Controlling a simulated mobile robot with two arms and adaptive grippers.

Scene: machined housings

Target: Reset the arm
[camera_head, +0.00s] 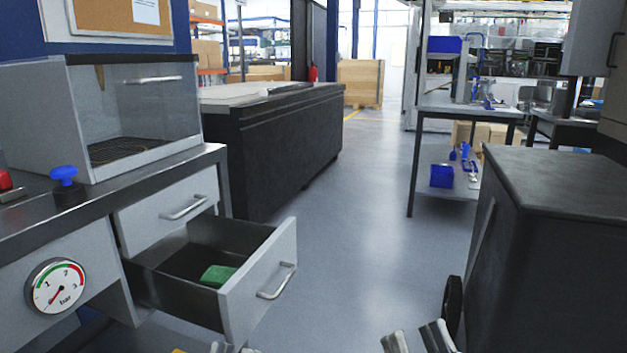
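My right gripper (418,337) shows at the bottom edge, right of centre. Its two metallic fingertips stand apart with nothing visible between them, above the grey floor. My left gripper (232,348) barely shows at the bottom edge, below the front of the open drawer. Only its tips are in frame, so its opening cannot be told. Most of both arms is out of view.
An open drawer (262,277) with a green block (218,275) juts from the left workbench (110,195). A dark cabinet (555,240) stands close on the right. Clear floor (365,240) runs between them, past a black counter (270,145).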

